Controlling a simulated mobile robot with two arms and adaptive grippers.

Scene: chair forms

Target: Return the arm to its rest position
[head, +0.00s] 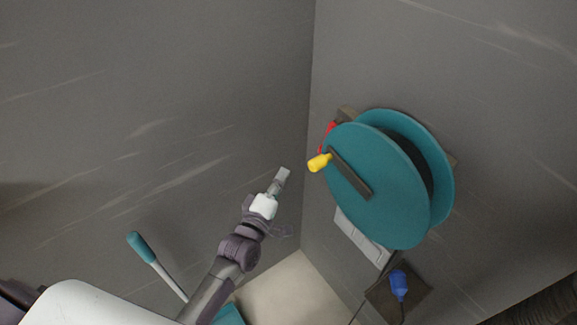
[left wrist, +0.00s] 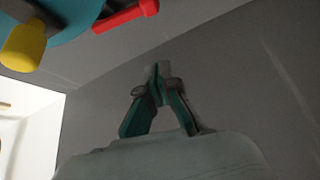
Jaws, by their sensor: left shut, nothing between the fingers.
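My left arm reaches up from the bottom of the head view. Its gripper (head: 282,174) is shut and empty, in front of the corner between two grey walls. It is left of a teal reel (head: 380,190) mounted on the right wall and appears apart from it. In the left wrist view the fingers (left wrist: 158,72) meet at their tips, with nothing between them and grey wall behind. My right gripper is not in view.
The reel has a yellow knob (head: 319,162) and a red part (head: 331,128) close to my gripper; both also show in the left wrist view. A blue plug (head: 399,285) hangs below. A teal-tipped handle (head: 142,246) stands left of my arm.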

